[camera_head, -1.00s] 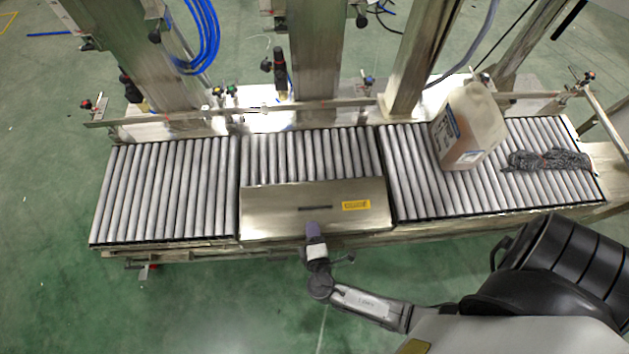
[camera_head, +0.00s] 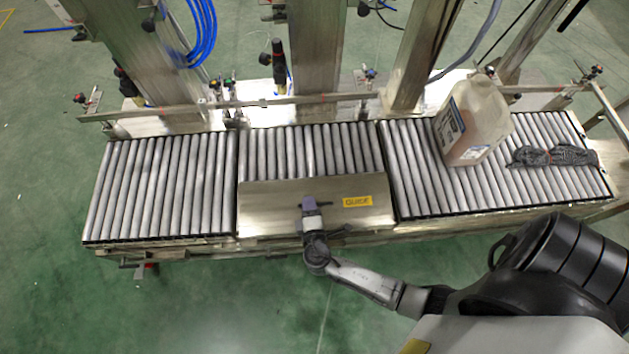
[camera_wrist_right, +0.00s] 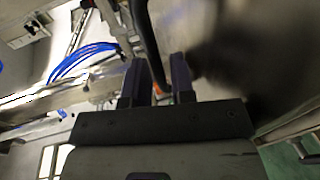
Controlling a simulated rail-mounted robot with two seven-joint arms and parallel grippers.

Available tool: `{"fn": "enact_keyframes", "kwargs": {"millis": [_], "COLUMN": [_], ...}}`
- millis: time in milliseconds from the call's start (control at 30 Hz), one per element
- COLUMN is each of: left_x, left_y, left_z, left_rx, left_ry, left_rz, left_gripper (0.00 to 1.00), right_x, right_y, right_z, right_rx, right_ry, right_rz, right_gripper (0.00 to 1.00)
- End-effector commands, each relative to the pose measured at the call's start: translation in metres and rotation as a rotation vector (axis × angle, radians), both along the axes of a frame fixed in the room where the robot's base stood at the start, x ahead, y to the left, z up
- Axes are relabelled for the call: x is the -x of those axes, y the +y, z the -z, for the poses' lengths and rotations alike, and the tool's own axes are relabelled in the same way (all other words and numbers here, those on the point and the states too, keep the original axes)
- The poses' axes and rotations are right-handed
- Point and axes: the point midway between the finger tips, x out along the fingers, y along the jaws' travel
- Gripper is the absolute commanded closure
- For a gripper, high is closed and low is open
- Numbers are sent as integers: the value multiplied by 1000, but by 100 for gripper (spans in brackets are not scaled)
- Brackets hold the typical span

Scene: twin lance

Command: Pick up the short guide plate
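The short guide plate (camera_head: 268,219) is a flat metal plate with a yellow label. It lies over the front part of the middle roller section. My right gripper (camera_head: 311,203) is over the middle of the plate, where a dark handle slot showed earlier and is now hidden. In the right wrist view my gripper (camera_wrist_right: 157,78) has its two dark fingers apart. A dark curved bar (camera_wrist_right: 146,42), perhaps the handle, runs down between them. I cannot see it pressed by both fingers. My left gripper is not in view.
A plastic jug (camera_head: 472,124) and a grey bundle of rope or cloth (camera_head: 553,156) stand on the right rollers. The left rollers (camera_head: 160,188) are clear. A metal rail (camera_head: 330,97) and posts run along the back, with blue hoses (camera_head: 206,35).

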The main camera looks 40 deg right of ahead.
Motion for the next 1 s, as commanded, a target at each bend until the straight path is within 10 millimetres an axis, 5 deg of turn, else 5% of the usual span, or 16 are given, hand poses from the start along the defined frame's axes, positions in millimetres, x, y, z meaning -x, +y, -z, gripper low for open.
{"fn": "enact_keyframes", "kwargs": {"millis": [333, 1000], "left_x": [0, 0], "left_y": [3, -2], "left_z": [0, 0], "left_rx": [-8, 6], "left_ry": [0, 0], "left_rz": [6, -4], "left_gripper": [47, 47], "right_x": [1, 1], "right_y": [0, 0], "right_z": [0, 0], "right_rx": [0, -1], "right_ry": [0, 2], "right_rz": [0, 0], "right_gripper": [100, 100]}}
